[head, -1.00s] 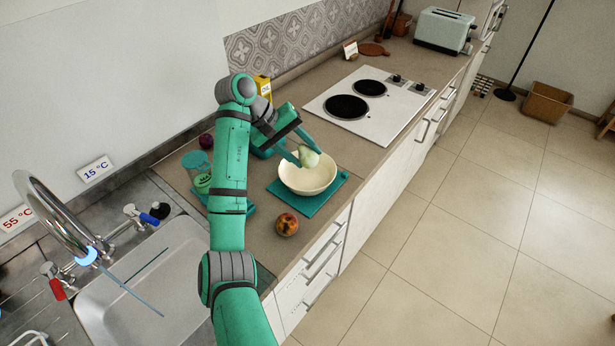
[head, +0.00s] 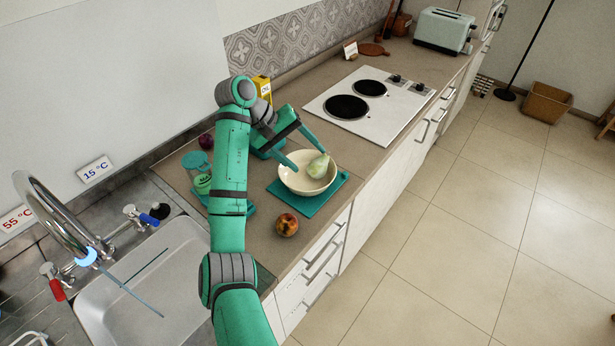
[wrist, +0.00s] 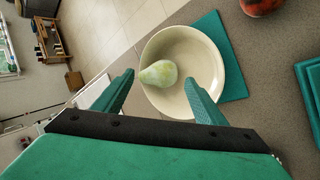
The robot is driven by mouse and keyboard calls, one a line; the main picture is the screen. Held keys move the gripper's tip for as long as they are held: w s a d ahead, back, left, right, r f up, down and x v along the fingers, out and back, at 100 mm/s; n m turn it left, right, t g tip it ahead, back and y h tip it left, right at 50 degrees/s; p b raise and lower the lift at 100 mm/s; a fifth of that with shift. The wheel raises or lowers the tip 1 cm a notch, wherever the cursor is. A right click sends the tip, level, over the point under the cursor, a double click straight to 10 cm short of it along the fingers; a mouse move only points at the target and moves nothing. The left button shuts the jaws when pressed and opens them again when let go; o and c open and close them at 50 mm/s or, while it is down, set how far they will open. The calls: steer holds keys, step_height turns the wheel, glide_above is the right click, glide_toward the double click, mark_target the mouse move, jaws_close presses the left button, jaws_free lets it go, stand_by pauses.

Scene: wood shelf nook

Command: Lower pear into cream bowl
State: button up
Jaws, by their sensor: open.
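The pale green pear (head: 319,166) lies inside the cream bowl (head: 292,184), against its inner wall on the right. In the wrist view the pear (wrist: 160,74) rests toward the left side of the bowl (wrist: 205,60). The bowl stands upright on a teal mat (head: 313,207). My gripper (head: 309,158) is open and empty, with its fingers spread at the bowl. In the wrist view my gripper (wrist: 160,80) has one finger on each side of the pear, apart from it.
A peach-like fruit (head: 287,225) sits in front of the mat near the counter edge. A purple fruit (head: 206,141) and a lidded jar (head: 199,172) stand left of my arm. A white hob (head: 367,100) lies beyond the bowl. The sink (head: 150,280) is at lower left.

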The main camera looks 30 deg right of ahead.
steer(key=shift+r, duration=0.1)
steer(key=v, duration=1)
steer(key=shift+a+r, duration=0.15)
steer(key=shift+r, duration=0.1)
steer(key=shift+w, duration=0.15)
